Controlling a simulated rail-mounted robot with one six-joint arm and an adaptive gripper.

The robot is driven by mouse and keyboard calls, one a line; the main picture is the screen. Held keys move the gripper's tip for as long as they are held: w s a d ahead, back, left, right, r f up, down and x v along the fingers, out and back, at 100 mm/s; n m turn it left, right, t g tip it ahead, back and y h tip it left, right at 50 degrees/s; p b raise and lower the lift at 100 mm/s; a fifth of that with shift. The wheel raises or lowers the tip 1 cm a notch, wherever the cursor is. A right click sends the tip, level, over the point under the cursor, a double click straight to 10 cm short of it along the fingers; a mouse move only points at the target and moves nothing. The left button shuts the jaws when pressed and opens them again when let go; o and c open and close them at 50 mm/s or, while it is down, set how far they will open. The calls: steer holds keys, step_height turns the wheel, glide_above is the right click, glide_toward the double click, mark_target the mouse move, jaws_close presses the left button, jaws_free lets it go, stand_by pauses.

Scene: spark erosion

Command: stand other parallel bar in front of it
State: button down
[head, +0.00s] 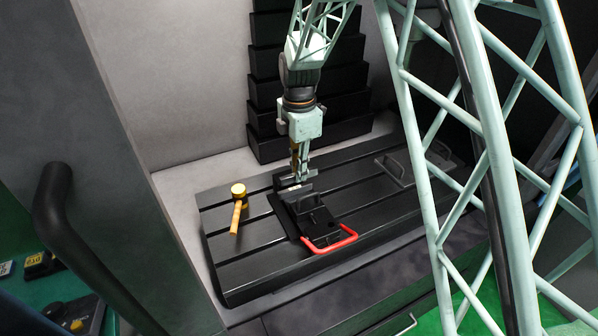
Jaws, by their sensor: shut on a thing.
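My gripper (300,174) points down over the far end of a black vise (316,222) with a red U-shaped handle (330,244). It is shut on a small grey parallel bar (290,183), which shows just below the fingertips and is partly hidden by them. Another light grey strip (301,191) shows at the vise jaws, close in front of the held bar. It is too small to tell whether this is the other parallel bar or a jaw edge, or whether the held bar touches the vise.
The vise sits on a black slotted table (240,270). A yellow-headed mallet (238,205) lies left of it, and a dark plate with a handle (395,168) is at right. Black stepped bellows (265,120) rise behind. The table's front left is clear.

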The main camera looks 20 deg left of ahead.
steer(key=shift+f, duration=0.3)
steer(key=shift+f+b, duration=1.65)
steer(key=shift+f, duration=1.65)
steer(key=shift+f, duration=0.1)
steer(key=c, duration=2.6)
jaws_free()
steer(key=shift+c, duration=0.2)
steer(key=shift+r+p, duration=2.25)
steer(key=shift+r, duration=3.25)
